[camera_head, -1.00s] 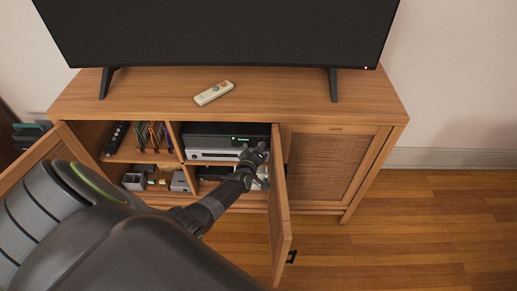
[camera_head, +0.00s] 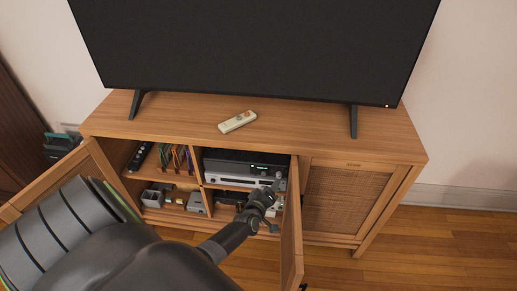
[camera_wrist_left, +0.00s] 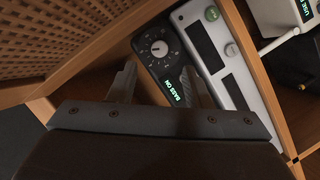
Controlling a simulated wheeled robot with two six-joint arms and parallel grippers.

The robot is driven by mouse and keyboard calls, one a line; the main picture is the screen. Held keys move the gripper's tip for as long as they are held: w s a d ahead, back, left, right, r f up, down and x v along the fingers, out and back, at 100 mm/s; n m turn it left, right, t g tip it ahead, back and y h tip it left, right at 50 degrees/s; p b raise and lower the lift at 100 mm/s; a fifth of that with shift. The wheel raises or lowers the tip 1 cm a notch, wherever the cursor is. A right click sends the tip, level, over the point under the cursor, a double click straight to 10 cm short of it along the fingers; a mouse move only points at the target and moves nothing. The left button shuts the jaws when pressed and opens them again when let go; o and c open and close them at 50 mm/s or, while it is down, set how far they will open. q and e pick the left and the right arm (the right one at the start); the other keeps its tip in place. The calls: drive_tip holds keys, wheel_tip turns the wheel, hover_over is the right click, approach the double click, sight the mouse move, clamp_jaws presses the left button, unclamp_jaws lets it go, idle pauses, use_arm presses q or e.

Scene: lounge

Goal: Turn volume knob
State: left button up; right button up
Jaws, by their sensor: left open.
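A black audio unit (camera_head: 228,160) with a small lit display sits on the upper shelf of the open middle compartment. In the left wrist view, its round dial knob (camera_wrist_left: 160,48) with white marks lies beyond my fingertips, above a display reading "BASS ON" (camera_wrist_left: 173,89). My left gripper (camera_head: 272,188) is in front of this compartment. In the left wrist view its fingers (camera_wrist_left: 158,80) are apart and empty, pointing at the black unit and not around the knob. The right gripper is not in view.
A silver unit (camera_head: 230,181) lies under the black one. An open cabinet door (camera_head: 291,230) stands close at the gripper's right. Another open door (camera_head: 60,176) is at left. A remote (camera_head: 237,121) and TV (camera_head: 255,45) are on the cabinet top (camera_head: 185,118).

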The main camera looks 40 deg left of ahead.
use_arm(q)
drive_tip(key=p+v, duration=0.1)
drive_tip(key=v, duration=1)
drive_tip(key=shift+p, duration=0.3)
drive_tip(key=s+d+f+m+g+h, duration=0.2)
drive_tip(key=s+f+m+g, duration=0.55)
drive_tip(key=s+f, duration=1.1)
drive_tip(key=s+f+m+g, duration=0.2)
drive_tip(key=s+f+g, duration=0.1)
drive_tip(key=s, duration=0.6)
drive_tip(key=s+f+m+g, duration=0.3)
drive_tip(key=s+f, duration=0.3)
drive_tip(key=s, duration=0.3)
drive_tip(key=shift+s+d+h, duration=0.25)
drive_tip(key=shift+d+h, duration=0.05)
drive_tip(key=shift+d, duration=0.05)
